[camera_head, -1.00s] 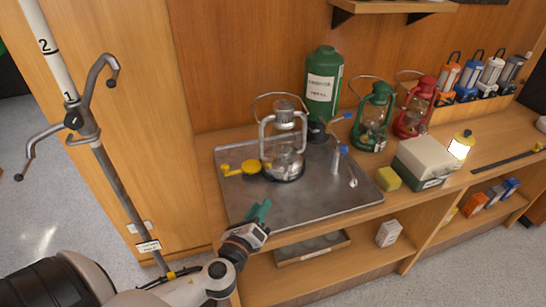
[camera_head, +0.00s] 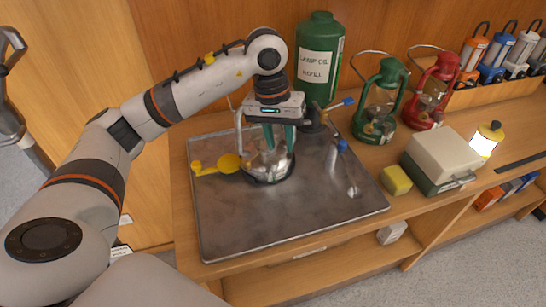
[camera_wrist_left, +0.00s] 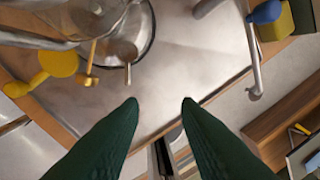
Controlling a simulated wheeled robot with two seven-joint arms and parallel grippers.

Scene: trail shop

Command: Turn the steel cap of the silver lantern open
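The silver lantern (camera_head: 267,176) stands on the steel tray, largely hidden behind my left gripper (camera_head: 280,146). In the left wrist view its round base (camera_wrist_left: 145,38) is cut off at the upper left. A small round steel piece (camera_wrist_left: 121,50) with a short stem shows on that base, perhaps the steel cap; a brass knob (camera_wrist_left: 89,79) sticks out beside it. The gripper shows in the wrist view too (camera_wrist_left: 160,103), its green fingers apart with nothing between them. In that view the fingertips are apart from the round piece. My right gripper is not in view.
The metal tray (camera_head: 300,220) has free room at its front. A yellow funnel-like piece (camera_head: 226,163) lies left of the lantern. A green oil can (camera_head: 318,65), a green lantern (camera_head: 379,105), a yellow block (camera_head: 396,180) and a light box (camera_head: 440,155) stand behind and to the right.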

